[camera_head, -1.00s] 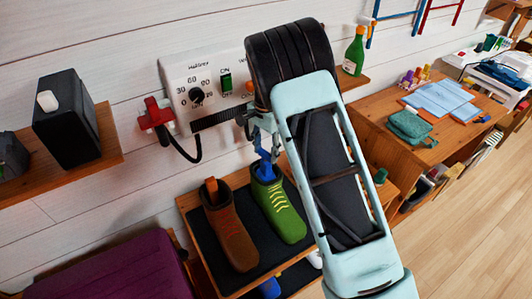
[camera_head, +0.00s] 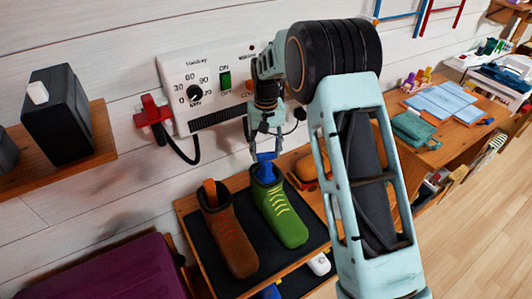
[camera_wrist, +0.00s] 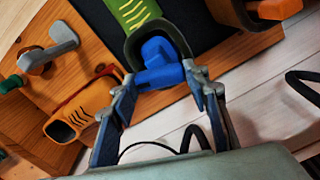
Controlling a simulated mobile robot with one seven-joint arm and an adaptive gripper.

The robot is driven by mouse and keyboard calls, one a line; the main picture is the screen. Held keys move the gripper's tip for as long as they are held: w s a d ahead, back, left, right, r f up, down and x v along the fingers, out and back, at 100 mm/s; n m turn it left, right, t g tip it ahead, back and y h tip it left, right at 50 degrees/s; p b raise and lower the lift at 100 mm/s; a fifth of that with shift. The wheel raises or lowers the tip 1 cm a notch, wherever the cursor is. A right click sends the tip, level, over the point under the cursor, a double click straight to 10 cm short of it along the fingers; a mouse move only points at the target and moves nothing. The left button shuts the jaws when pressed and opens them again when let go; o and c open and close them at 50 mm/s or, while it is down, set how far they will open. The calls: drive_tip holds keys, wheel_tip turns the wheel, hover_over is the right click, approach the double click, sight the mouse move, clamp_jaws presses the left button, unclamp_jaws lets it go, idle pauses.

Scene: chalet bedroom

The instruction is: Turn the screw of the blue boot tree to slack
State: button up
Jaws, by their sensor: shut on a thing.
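The blue boot tree (camera_head: 265,173) sits in the opening of the green boot (camera_head: 280,215), which has yellow laces and stands on a dark mat. Its blue screw handle (camera_wrist: 156,78) shows in the wrist view as a bar crossing between my fingers, with the blue body (camera_wrist: 158,50) behind it inside the boot's collar. My gripper (camera_head: 265,150) is above the green boot, its two fingertips shut on the ends of the screw handle. It also shows in the wrist view (camera_wrist: 162,80). The lower part of the tree is hidden inside the boot.
A brown boot (camera_head: 229,235) with an orange boot tree stands to the left on the same mat. An orange shoe-like object (camera_head: 305,172) lies right of the green boot. A white control panel (camera_head: 215,85) with a dial is on the wall close behind my gripper.

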sight(266, 153)
drive_tip(key=shift+n, duration=1.9)
drive_tip(key=o, duration=1.2)
wheel_tip(266, 153, up, 12)
drive_tip(key=shift+r, duration=0.1)
